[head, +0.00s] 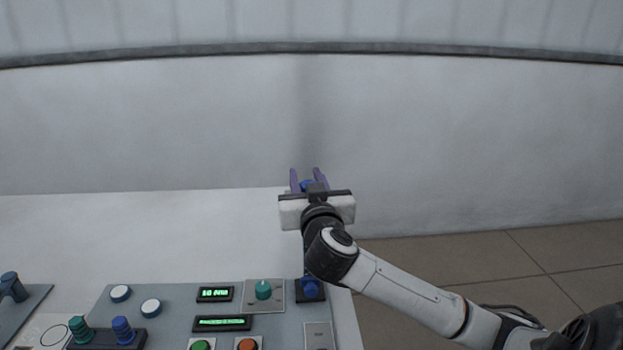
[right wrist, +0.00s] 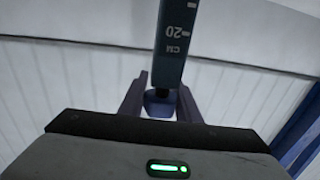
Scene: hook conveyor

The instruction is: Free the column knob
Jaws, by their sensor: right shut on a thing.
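My right gripper (head: 305,178) is near the middle of the head view, above the back right of the control panel. Its two purple fingers are shut on a blue knob (head: 307,186), mostly hidden behind the gripper body. In the right wrist view the blue knob (right wrist: 160,104) sits between the fingers (right wrist: 160,100). A dark blue-green column (right wrist: 175,45) marked "20 CM" stands by the knob there. In the head view I cannot make out the column; my arm covers that area. My left gripper is not in view.
The grey control panel (head: 180,318) carries a teal knob (head: 263,289), green displays (head: 215,294), and green and red buttons. A blue part on a dark plate (head: 310,290) is below my right wrist. The white tabletop (head: 140,235) behind the panel is clear.

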